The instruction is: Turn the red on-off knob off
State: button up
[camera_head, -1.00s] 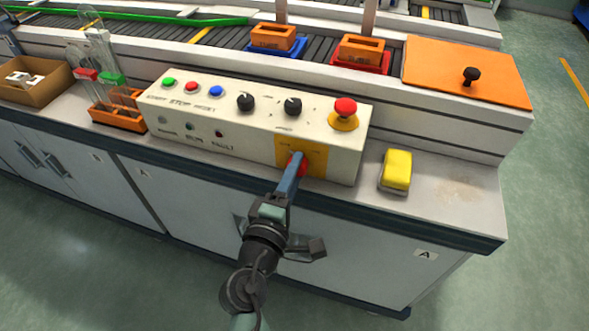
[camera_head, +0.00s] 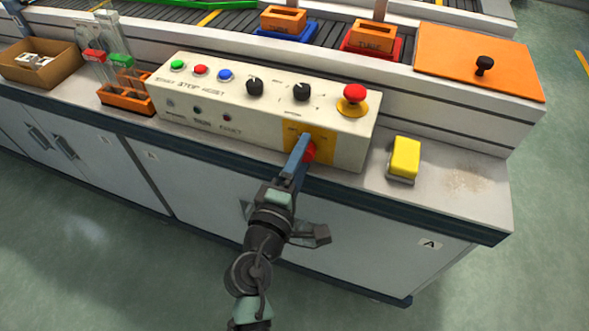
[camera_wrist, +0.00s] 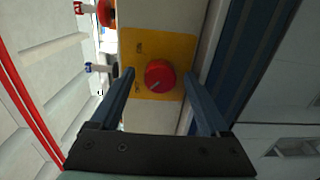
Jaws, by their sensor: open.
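The red on-off knob (camera_head: 310,153) sits on a yellow plate (camera_head: 324,145) at the lower right of the cream control box's front (camera_head: 265,123). In the wrist view the round red knob (camera_wrist: 160,75) lies between the two blue fingers, with a visible gap on each side. A pale mark on it slants toward the lower left, near the lower of two labels on the yellow plate (camera_wrist: 180,48); the labels are too small to read. My gripper (camera_head: 303,140) is open at the knob, and one finger hides part of it in the head view. It also shows in the wrist view (camera_wrist: 159,74).
A red mushroom button (camera_head: 354,93) on a yellow base and two black knobs stand on the box's top. A yellow block (camera_head: 404,157) lies to the right on the counter (camera_head: 460,190). An orange rack (camera_head: 126,99) stands left of the box.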

jog(key=v, duration=1.2)
jog(key=shift+s, duration=0.35)
jog(key=shift+r, duration=0.1)
jog(key=w+d+r+m+t, duration=0.1)
jog(key=w+r+m, duration=0.25)
jog(key=r, duration=0.45)
jog(key=w+d+r+m+t, duration=0.15)
jog(key=r+m, duration=0.25)
jog(key=r, duration=0.5)
jog(key=w+d+r+m+t, duration=0.1)
jog(key=w+r+m, duration=0.2)
jog(key=r, duration=0.5)
jog(key=s+r+m+t+y, duration=0.25)
jog(key=s+r+t, duration=0.2)
jog(key=r, duration=0.75)
jog(key=s+r+m+t+y, duration=0.25)
jog(key=s+r, duration=0.35)
jog(key=r, duration=0.6)
notch_tip(320, 180, up, 25)
jog(key=p, duration=2.5)
jog(key=shift+w+d+n+y+p, duration=0.25)
jog(key=shift+w+n+y+p, duration=0.05)
jog(key=shift+w+n, duration=0.15)
